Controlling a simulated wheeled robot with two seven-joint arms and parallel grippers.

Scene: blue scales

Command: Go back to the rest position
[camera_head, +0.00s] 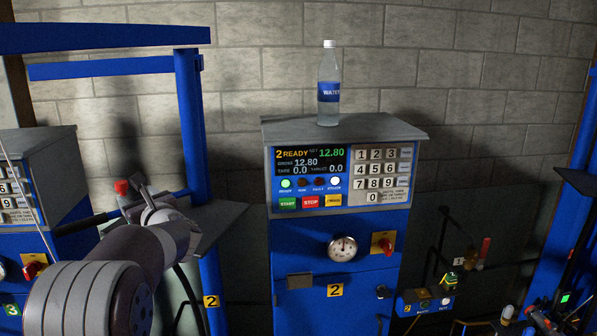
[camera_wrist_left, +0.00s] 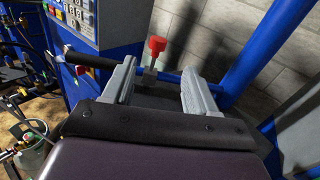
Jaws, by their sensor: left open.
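My left gripper (camera_head: 143,190) reaches in from the lower left of the head view, in front of the blue frame. In the left wrist view its two grey fingers (camera_wrist_left: 158,74) stand apart, with nothing held between them. A red knob (camera_head: 121,187) shows just past the fingers in the head view. The red knob (camera_wrist_left: 157,45) also appears beyond the gap between the fingertips in the left wrist view; whether the fingers touch its mount cannot be told. My right gripper is in neither view.
A blue scale cabinet (camera_head: 335,255) with a keypad and display stands in the middle. A water bottle (camera_head: 328,95) stands upright on its grey top (camera_head: 385,128). A blue post (camera_head: 190,120) stands close to my left arm. Small devices and cables lie at the lower right.

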